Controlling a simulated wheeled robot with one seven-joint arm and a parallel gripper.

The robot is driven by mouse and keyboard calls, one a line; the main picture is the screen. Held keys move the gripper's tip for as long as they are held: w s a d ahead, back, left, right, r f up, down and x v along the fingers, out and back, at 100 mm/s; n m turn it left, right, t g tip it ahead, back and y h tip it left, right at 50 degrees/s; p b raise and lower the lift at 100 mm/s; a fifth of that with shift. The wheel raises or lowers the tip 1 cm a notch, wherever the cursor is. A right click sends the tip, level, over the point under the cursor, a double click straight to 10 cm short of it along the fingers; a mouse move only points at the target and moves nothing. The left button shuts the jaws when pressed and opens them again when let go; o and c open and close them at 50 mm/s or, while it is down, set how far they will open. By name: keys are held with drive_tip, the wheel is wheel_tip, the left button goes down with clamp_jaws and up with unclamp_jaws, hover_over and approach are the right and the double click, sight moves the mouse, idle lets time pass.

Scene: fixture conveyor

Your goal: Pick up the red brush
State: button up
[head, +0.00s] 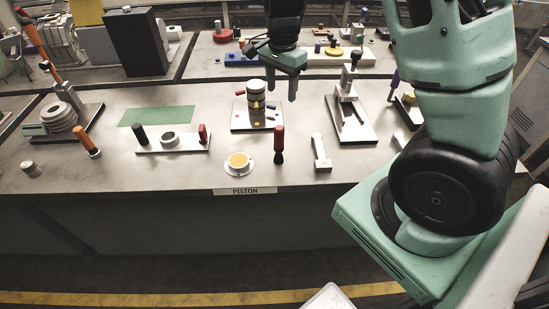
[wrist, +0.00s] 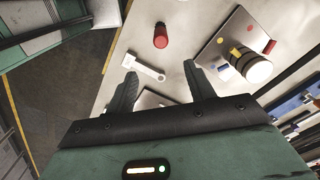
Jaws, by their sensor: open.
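The red brush (head: 278,142) stands upright on the grey bench near its front edge, with a red upper part and a dark lower part. It also shows in the wrist view (wrist: 160,36), beyond my fingertips and apart from them. My gripper (head: 273,72) is above the bench, farther back than the brush. In the wrist view my gripper (wrist: 160,68) has its two fingers spread, with nothing held between them.
A pale metal rod (head: 321,153) lies right of the brush. A piston (head: 256,100) stands on a plate behind it. A white ring (head: 239,163) with a yellow centre is left of the brush. A fixture plate (head: 352,120) is at right.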

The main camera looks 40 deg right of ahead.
sight(279, 127)
wheel_tip(279, 127, down, 11)
drive_tip(key=shift+r+p, duration=0.15)
drive_tip(key=shift+p, duration=0.95)
drive_tip(key=shift+w+a+f+p, duration=0.1)
drive_tip(key=shift+f+p, duration=0.6)
drive_tip(key=shift+f, duration=0.8)
drive_tip(key=shift+a+f+p, duration=0.1)
drive_tip(key=shift+f+p, duration=0.55)
drive_tip(key=shift+f, duration=0.85)
drive_tip(key=c, duration=1.1)
